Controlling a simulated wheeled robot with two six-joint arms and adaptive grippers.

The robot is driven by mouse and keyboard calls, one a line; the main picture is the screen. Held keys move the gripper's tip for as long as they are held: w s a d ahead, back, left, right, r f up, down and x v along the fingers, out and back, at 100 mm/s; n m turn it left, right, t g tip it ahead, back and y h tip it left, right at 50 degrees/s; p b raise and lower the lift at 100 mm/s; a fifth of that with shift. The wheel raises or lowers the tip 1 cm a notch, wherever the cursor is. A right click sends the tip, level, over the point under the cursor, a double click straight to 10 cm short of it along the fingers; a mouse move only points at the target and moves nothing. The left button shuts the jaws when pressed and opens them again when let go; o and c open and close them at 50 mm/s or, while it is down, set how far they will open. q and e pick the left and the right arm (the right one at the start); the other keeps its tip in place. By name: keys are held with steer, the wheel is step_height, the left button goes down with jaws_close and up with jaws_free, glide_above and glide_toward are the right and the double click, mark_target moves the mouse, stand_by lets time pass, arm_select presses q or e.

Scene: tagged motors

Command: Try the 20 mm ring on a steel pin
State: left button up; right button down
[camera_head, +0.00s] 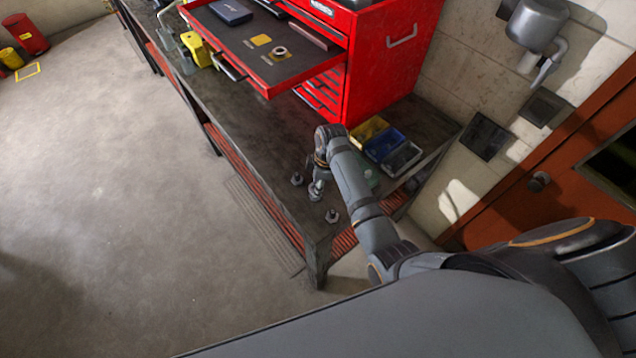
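Several small steel pins on wider bases stand near the bench's front corner: one at the left (297,179), a middle one (315,192) and one nearer the corner (332,216). My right gripper (317,176) points down at the middle pin, close above or around it. It is too small to tell whether its fingers are open, or whether they hold anything. A small pale ring (279,51) lies in the open drawer (284,73) of the red tool chest; its size cannot be read. My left gripper is not in view.
The red tool chest (385,62) stands on the dark workbench (250,135). Yellow (368,131), blue (384,145) and grey (402,158) bins sit right of my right arm. Open floor lies left.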

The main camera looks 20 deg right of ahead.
steer(key=c, duration=0.7)
jaws_free()
steer(key=r, duration=0.4)
steer(key=d+r, duration=0.1)
steer(key=r, duration=0.7)
steer(key=shift+s+d, duration=0.3)
steer(key=shift+d, duration=0.05)
steer(key=shift+f, duration=0.1)
